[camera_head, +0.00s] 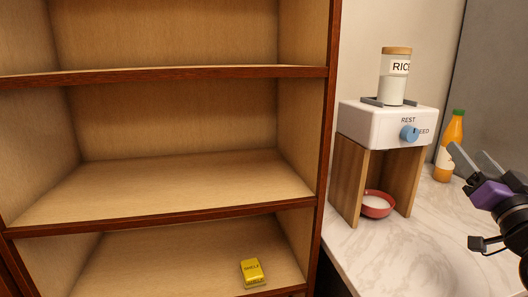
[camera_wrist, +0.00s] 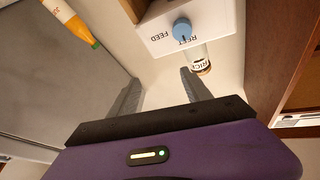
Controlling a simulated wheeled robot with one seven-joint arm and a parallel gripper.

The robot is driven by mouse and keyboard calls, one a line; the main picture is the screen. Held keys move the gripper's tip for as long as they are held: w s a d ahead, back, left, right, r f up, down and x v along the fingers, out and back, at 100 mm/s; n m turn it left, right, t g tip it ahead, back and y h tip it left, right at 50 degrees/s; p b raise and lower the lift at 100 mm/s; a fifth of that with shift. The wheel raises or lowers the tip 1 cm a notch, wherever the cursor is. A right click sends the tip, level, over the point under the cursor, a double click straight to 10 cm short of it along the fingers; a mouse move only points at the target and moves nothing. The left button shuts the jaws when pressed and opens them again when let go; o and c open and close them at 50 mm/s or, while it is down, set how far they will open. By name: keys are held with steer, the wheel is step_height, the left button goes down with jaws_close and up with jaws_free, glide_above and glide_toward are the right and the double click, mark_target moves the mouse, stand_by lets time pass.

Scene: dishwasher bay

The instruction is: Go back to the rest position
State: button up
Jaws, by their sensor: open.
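My gripper (camera_head: 474,160) is at the right of the head view, open and empty, in front of the orange bottle and to the right of the dispenser. In the wrist view my gripper (camera_wrist: 163,84) shows its two grey fingers spread apart with nothing between them. The knob also shows in the wrist view (camera_wrist: 182,29), where the picture is upside down. My gripper appears apart from the knob.
A rice jar (camera_head: 395,78) stands on the dispenser. A red bowl (camera_head: 377,210) with white contents sits beneath it. An orange bottle (camera_head: 450,147) stands at the back of the marble counter (camera_head: 400,255). A wooden shelf unit (camera_head: 180,190) on the left holds a yellow block (camera_head: 252,271).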

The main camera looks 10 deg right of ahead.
steer(key=shift+g+h, duration=0.6)
steer(key=s+a+f, duration=0.4)
steer(key=a+f, duration=0.1)
steer(key=f, duration=0.1)
steer(key=s+a+f+p, duration=0.1)
steer(key=s+a+f, duration=0.3)
steer(key=f, duration=0.2)
steer(key=s+a+f, duration=0.5)
steer(key=f, duration=0.1)
steer(key=shift+a+f, duration=0.35)
steer(key=shift+f, duration=0.05)
steer(key=s+a+f+n+g+y, duration=0.1)
steer(key=s+a+f+n+y, duration=0.1)
steer(key=s+a, duration=0.3)
steer(key=s+a+f+n+g+y+p, duration=0.1)
steer(key=s+a+f, duration=0.4)
steer(key=s, duration=0.7)
steer(key=s+a+f+n+g+y+p, duration=0.1)
steer(key=s+a+f+n+g+y, duration=0.1)
steer(key=s+a, duration=0.4)
step_height(320, 180, down, 2)
steer(key=s+n+y, duration=0.1)
steer(key=s+y, duration=0.1)
steer(key=shift+s+n+g+y, duration=0.25)
steer(key=shift+n+g+y, duration=0.05)
steer(key=shift+g, duration=0.1)
steer(key=shift+a, duration=0.1)
